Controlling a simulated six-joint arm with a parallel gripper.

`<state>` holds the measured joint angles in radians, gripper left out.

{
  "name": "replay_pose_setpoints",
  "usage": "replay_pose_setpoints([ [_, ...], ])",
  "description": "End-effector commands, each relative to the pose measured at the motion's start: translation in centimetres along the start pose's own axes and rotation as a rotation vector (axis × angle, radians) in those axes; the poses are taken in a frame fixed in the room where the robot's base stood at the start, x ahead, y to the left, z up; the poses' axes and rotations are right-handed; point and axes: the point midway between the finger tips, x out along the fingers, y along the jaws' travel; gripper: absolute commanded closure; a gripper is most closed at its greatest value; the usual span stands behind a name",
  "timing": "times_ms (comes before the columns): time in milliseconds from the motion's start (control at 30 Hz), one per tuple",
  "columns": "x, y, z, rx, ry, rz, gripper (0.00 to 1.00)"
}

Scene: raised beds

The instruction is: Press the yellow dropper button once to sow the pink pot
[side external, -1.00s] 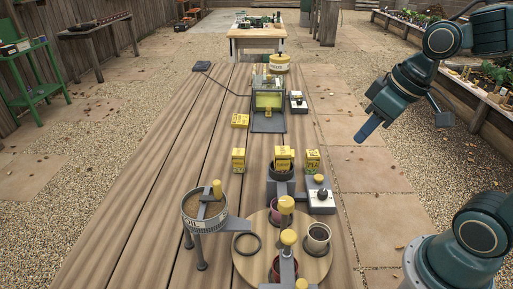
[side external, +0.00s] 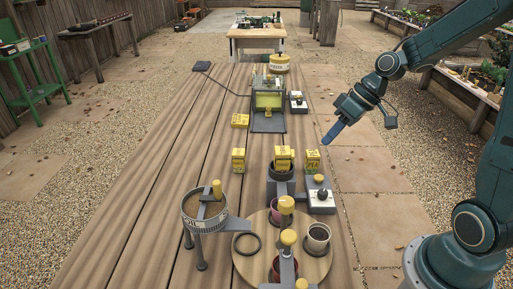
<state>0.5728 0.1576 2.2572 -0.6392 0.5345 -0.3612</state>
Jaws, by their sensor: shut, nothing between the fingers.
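Beside that unit, a grey-and-white box (side external: 321,203) carries a yellow button (side external: 318,179) and a dark knob. I cannot tell for certain which yellow top is the dropper button. My gripper (side external: 332,134) is shut and empty, its blue tip pointing down-left, above and behind the box at the table's right edge, apart from everything.
A soil drum (side external: 205,210) with a yellow knob stands on legs at left. Another yellow-topped post (side external: 289,238) rises over a reddish pot at the front. Yellow packets (side external: 313,161) stand near my gripper. The table's left side is clear.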

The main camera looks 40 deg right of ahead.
Motion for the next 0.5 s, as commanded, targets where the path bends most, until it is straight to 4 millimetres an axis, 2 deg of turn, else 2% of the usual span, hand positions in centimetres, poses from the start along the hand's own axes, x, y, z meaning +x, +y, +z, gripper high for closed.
replay_pose_setpoints([
  [100,1.0,1.7,-0.1,0.019,0.023,-0.041,1.00],
  [500,3.4,6.3,0.0,0.070,0.132,-0.157,1.00],
])
